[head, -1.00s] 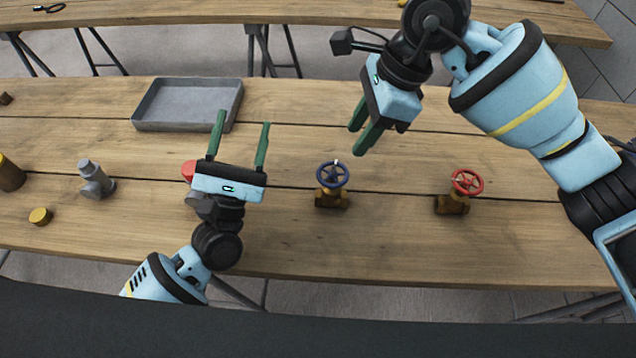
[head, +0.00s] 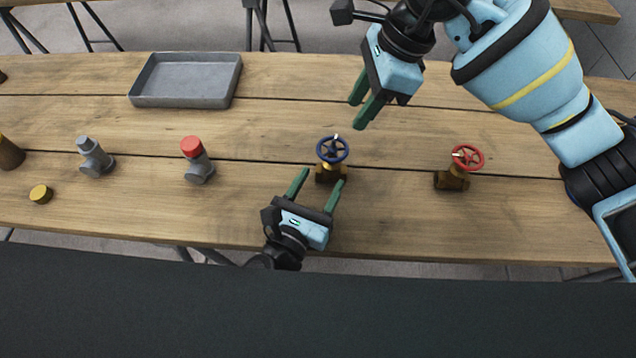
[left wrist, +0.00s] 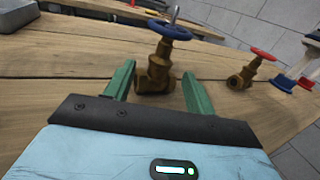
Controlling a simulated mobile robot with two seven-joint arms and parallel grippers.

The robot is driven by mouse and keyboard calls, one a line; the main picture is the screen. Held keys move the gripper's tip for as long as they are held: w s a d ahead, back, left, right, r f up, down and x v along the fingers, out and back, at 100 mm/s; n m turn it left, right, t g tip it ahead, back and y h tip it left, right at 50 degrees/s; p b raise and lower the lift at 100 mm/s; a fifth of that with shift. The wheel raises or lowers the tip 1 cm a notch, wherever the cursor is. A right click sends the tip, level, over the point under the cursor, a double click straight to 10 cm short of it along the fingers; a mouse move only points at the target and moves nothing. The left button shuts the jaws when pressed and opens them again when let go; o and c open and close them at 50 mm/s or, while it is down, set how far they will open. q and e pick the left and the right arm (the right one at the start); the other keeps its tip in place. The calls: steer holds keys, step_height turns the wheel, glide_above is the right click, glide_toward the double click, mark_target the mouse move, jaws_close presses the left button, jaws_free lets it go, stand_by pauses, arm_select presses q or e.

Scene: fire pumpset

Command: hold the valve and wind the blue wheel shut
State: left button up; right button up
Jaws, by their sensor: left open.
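The brass valve (head: 331,174) with the blue wheel (head: 332,150) stands upright on the wooden table. My left gripper (head: 320,180) is open just in front of it, fingers pointing at the valve body. In the left wrist view the brass body (left wrist: 154,76) shows beyond and between the two green fingers (left wrist: 158,88), with the blue wheel (left wrist: 170,30) above them. I cannot tell whether either finger touches the body. My right gripper (head: 360,113) is open and empty, above the table behind and to the right of the blue wheel, fingers angled down.
A second valve with a red wheel (head: 467,157) stands to the right. A grey tray (head: 186,101) lies at the back left. A red-capped grey fitting (head: 198,165), another grey fitting (head: 95,157) and a yellow disc (head: 41,194) stand left. Table between the valves is clear.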

mark_target(336, 156)
arm_select(q)
steer(key=shift+m+h, duration=0.3)
steer(key=shift+m, duration=0.2)
steer(key=shift+w, duration=0.15)
steer(key=shift+x, duration=3.8)
jaws_close()
